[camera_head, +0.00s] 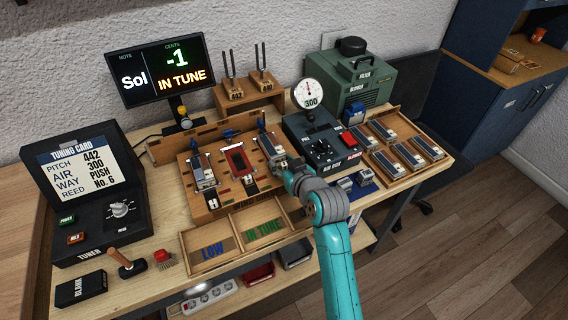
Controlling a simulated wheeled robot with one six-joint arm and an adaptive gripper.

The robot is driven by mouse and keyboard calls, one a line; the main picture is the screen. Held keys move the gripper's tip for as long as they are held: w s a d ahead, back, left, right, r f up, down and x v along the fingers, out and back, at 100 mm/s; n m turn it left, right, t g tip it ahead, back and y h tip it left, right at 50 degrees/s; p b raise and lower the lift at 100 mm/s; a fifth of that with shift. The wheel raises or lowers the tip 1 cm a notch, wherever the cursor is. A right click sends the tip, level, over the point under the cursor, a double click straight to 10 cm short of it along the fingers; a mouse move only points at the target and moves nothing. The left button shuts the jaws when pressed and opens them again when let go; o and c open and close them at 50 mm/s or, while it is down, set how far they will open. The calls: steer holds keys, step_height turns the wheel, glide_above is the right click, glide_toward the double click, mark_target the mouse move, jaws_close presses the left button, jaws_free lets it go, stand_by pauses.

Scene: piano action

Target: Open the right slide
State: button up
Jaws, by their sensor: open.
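The wooden wind chest (226,208) sits mid-table with three stations side by side. The left station holds a metal piece (203,172), the middle one a red-framed opening (238,160), and the right one another metal piece (268,144). The right slide belongs to that right station; its front end is close to or behind my gripper, and I cannot tell its exact position. My gripper (285,172) is open at the chest's right front corner, pointing at the right station. Its fingertips are small and partly hidden by my wrist, so contact cannot be told.
The black air box (318,148) with gauge (309,93) stands close right of my gripper. A LOW / IN TUNE tray (212,250) lies in front of the chest. A tray of metal reeds (404,152) is at right. The tuner (100,220) and display (160,72) are left.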

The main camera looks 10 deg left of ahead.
jaws_close()
steer(key=shift+s+d+f, duration=0.1)
steer(key=shift+s+d, duration=0.45)
steer(key=shift+s, duration=0.25)
steer(key=shift+s+d, duration=0.55)
steer(key=shift+s, duration=0.25)
jaws_free()
steer(key=v, duration=1.2)
steer(key=shift+d, duration=0.1)
